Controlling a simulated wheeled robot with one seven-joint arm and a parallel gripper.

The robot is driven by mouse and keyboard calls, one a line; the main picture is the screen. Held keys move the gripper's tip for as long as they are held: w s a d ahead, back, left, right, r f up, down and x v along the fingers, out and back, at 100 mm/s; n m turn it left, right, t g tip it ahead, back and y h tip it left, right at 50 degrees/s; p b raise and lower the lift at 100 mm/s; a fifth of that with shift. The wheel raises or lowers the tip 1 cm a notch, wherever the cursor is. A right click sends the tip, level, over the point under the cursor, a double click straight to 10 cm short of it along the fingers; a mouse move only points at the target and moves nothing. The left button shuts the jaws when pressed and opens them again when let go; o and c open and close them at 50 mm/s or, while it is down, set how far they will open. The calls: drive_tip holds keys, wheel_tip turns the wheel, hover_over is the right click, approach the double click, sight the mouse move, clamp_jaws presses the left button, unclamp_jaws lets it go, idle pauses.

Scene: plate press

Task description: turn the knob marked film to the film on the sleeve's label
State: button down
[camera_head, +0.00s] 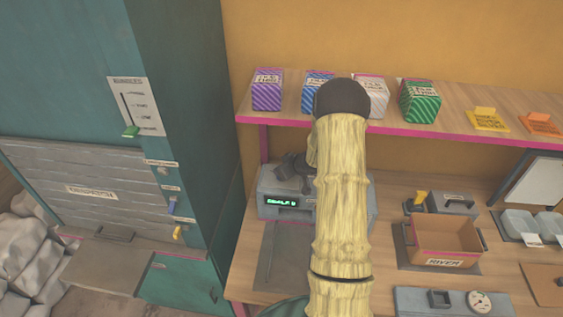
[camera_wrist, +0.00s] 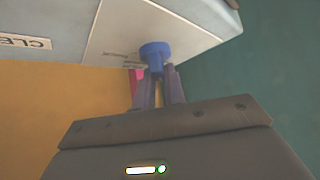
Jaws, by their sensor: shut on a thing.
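A grey device (camera_head: 275,205) with a green-lit display (camera_head: 281,201) stands on the bench; the display text is too small to read surely. My gripper (camera_wrist: 158,82) is shut on a blue knob (camera_wrist: 155,50) on the device's pale face. Small print beside the knob is unreadable, so I cannot tell its marking or setting. In the head view my gripper (camera_head: 292,166) is at the device's top left, and my arm covers the device's middle. I cannot make out a labelled sleeve in either view.
Striped boxes, purple (camera_head: 267,91), blue (camera_head: 317,92), pale (camera_head: 370,97) and green (camera_head: 420,102), stand on the shelf above. A brown tray (camera_head: 445,237) sits to the right. A teal cabinet (camera_head: 180,100) stands close on the left.

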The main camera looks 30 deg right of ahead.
drive_tip(key=shift+n+p, duration=0.3)
drive_tip(key=shift+p, duration=0.05)
drive_tip(key=c, duration=1.5)
unclamp_jaws()
drive_tip(key=shift+o, duration=0.2)
drive_tip(key=b+v, duration=0.1)
drive_tip(key=v, duration=1.6)
drive_tip(key=shift+d+r, duration=0.2)
drive_tip(key=shift+d, duration=0.1)
